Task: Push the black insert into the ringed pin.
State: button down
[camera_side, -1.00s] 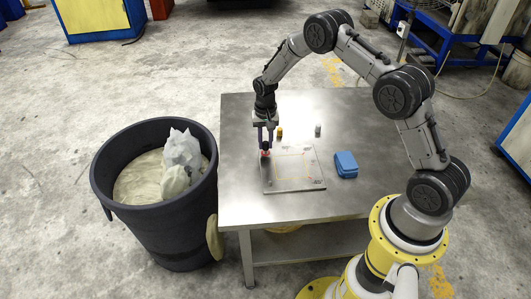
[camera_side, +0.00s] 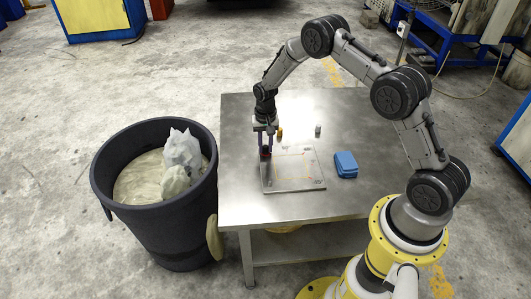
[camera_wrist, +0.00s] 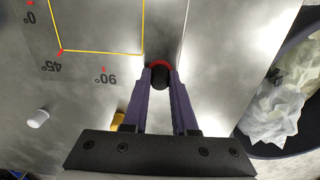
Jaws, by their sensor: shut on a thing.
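My gripper (camera_side: 265,153) is down at the far left corner of the metal plate (camera_side: 295,183). In the wrist view, my gripper (camera_wrist: 161,74) has its two purple fingers shut on the black insert (camera_wrist: 161,79), a small dark round piece between the tips. A red ring (camera_wrist: 157,64) shows as an arc just beyond the insert and seems to touch or surround it. The pin itself is hidden under the insert and fingers, so I cannot tell how deep the insert sits. The plate carries yellow lines and angle marks.
A yellow cylinder (camera_side: 280,132) and a white cylinder (camera_side: 318,129) stand behind the plate. A blue box (camera_side: 346,165) lies right of it. A black bin (camera_side: 160,225) with pale crumpled material stands left of the table (camera_side: 240,205). The table's front is clear.

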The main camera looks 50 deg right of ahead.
jog(key=shift+f, duration=0.15)
dwell(0.4)
jog(key=c, duration=0.6)
grip_release()
